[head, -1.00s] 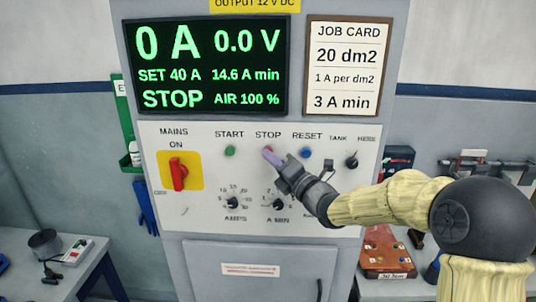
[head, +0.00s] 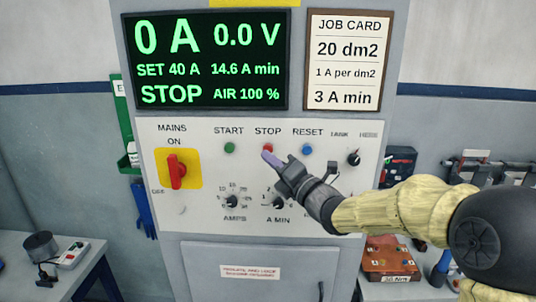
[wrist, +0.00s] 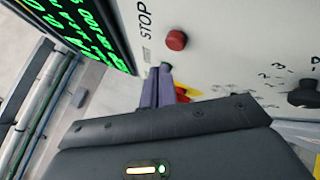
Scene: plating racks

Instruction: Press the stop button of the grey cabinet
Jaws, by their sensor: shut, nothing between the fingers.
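The grey cabinet (head: 345,155) has a pale control panel with a red stop button (head: 267,147) under the word STOP. The button also shows in the wrist view (wrist: 176,40), unobstructed and standing out from the panel. My gripper (head: 268,157) is shut and empty, its purple fingers pointing at the panel just below the button in the head view. In the wrist view the fingertips (wrist: 165,70) show apart from the button in the picture; the depth gap is hard to judge. The display (head: 207,62) reads STOP, 0 A and 0.0 V.
A green start button (head: 230,148) and a blue reset button (head: 306,148) flank the stop button. A red mains switch (head: 177,171) on yellow is at left. Two dials, AMPS (head: 233,200) and A MIN (head: 277,200), sit below. Benches stand on both sides.

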